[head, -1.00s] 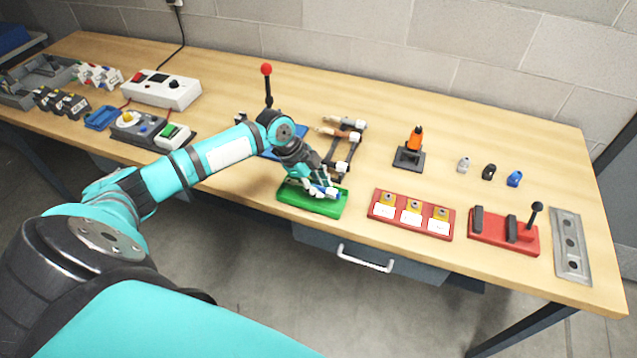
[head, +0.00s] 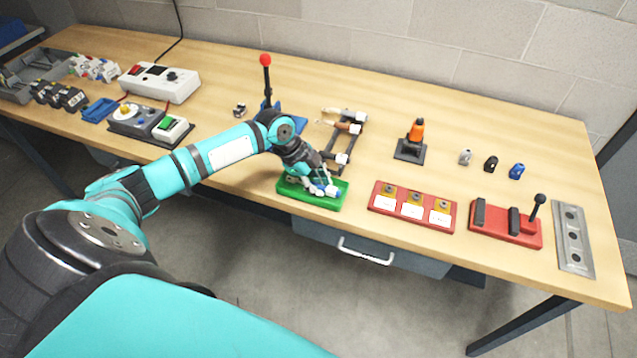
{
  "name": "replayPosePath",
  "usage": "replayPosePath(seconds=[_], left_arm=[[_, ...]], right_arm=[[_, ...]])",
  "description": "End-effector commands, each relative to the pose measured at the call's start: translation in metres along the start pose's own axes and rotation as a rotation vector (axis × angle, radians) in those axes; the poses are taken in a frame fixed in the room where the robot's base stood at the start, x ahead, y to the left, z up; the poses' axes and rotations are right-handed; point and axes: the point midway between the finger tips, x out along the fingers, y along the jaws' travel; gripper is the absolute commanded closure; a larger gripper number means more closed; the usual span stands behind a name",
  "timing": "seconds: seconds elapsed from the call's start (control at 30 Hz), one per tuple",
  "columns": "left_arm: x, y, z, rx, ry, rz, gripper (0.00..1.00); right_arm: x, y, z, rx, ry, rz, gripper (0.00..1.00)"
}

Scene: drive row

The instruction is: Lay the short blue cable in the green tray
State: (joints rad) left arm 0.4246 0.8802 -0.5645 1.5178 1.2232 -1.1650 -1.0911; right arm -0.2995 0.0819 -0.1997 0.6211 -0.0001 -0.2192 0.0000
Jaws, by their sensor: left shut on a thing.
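The green tray (head: 297,197) lies near the front edge of the bench, in the middle of the head view. My left gripper (head: 323,190) is over the right part of the tray, pointing down into it. It is shut on the short blue cable (head: 331,191), of which only a small blue and white piece shows at the fingertips. The rest of the cable is hidden by the fingers. I cannot tell whether the cable touches the tray floor. My right gripper is not in view.
A red plate with labelled fittings (head: 412,207) stands just right of the tray, then a red lever block (head: 505,224). Behind the tray are a cable rack (head: 343,140) and a blue stand with a red-knobbed lever (head: 266,85).

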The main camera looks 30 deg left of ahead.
Motion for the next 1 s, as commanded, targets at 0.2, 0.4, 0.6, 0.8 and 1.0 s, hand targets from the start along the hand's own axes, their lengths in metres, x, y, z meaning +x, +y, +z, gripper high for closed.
replayPosePath(seconds=[0.2, 0.4, 0.6, 0.8, 1.0], left_arm=[[0.0032, 0.0005, 0.0011, 0.0, 0.001, 0.0, 1.0], [0.0059, 0.001, 0.0023, 0.0, 0.001, 0.0, 1.0], [0.0082, 0.0014, 0.0032, 0.0, 0.001, 0.0, 0.8], [0.0081, 0.0018, 0.0032, 0.0, 0.0, 0.001, 0.54], [0.0087, 0.0029, 0.0036, 0.0, -0.001, 0.004, 0.54]], right_arm=[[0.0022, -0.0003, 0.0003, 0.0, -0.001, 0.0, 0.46], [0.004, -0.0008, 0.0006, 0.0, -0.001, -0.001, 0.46], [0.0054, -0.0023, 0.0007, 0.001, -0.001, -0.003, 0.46], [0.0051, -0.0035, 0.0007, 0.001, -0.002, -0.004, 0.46], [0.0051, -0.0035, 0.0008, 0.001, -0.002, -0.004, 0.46]])
